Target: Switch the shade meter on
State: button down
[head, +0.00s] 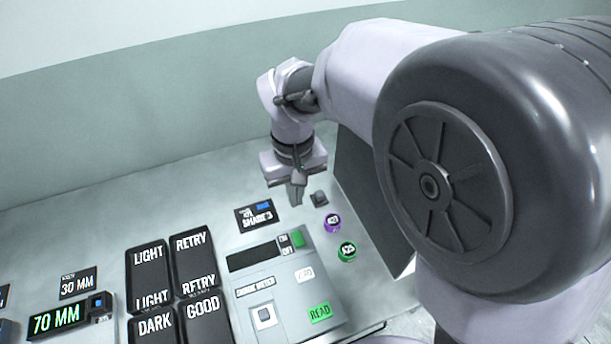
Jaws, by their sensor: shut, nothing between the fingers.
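The shade meter (275,285) is a grey box on the bench at the lower middle of the head view. It has a dark blank display (254,256), a green switch (297,239) beside ON and OFF labels, a white ZERO button (305,274) and a green READ button (320,312). The switch's exact position is hard to tell.
A SHADE 3 card (256,216) lies behind the meter. LIGHT, RETRY, DARK and GOOD trays (172,268) and a 70 MM display (60,319) stand left.

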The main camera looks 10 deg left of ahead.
aim_at(297, 234)
notch_tip(297, 234, down, 14)
jog(key=b, duration=0.6)
